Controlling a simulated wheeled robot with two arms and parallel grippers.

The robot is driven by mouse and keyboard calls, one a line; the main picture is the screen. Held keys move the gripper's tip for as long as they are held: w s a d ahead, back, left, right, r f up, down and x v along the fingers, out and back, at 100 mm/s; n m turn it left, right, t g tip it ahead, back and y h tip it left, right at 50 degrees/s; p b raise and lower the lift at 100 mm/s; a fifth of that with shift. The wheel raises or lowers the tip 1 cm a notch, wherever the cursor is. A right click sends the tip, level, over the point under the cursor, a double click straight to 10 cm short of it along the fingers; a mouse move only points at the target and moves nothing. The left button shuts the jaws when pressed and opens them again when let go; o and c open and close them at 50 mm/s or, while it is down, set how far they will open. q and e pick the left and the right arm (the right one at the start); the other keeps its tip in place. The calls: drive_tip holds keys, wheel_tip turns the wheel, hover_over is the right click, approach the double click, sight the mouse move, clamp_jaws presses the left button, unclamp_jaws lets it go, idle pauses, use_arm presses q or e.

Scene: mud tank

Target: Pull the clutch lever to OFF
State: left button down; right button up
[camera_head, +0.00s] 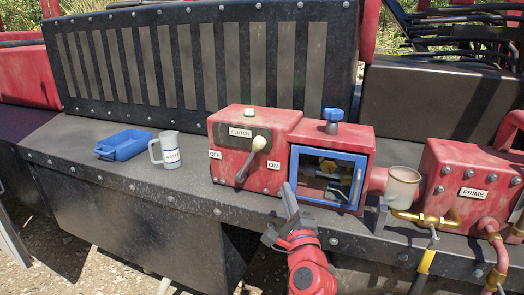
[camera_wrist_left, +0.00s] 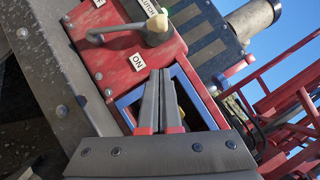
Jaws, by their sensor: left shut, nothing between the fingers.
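The clutch lever (camera_head: 260,143) has a cream knob and a grey shaft. It is on the red box (camera_head: 225,132) under the CLUTCH label (camera_head: 240,132). Its knob leans right, nearer the ON label (camera_head: 274,165) than the OFF label (camera_head: 215,154). My left gripper (camera_head: 288,188) is shut and empty. It is right of and below the knob, in front of the blue-framed window's lower left corner. In the left wrist view, the closed fingertips (camera_wrist_left: 160,72) appear below the knob (camera_wrist_left: 155,28), apart from it. My right gripper is not in view.
Right of the lever is the blue-framed window (camera_head: 293,165), with a blue valve knob (camera_head: 333,114) above. A white WATER mug (camera_head: 166,149) and blue tray (camera_head: 124,144) stand left. The red PRIME box (camera_head: 473,180) and brass pipes are right. Open deck lies left of the clutch box.

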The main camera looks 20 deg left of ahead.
sight(249, 161)
use_arm(q)
drive_tip(key=shift+s+d, duration=0.1)
drive_tip(key=shift+r, duration=0.1)
drive_tip(key=s+a+r+p+x, duration=0.1)
drive_tip(key=p+x, duration=0.4)
drive_tip(key=x, duration=0.8)
drive_tip(key=shift+s+a, duration=0.25)
drive_tip(key=shift+a, duration=0.3)
drive_tip(key=shift+r, duration=0.1)
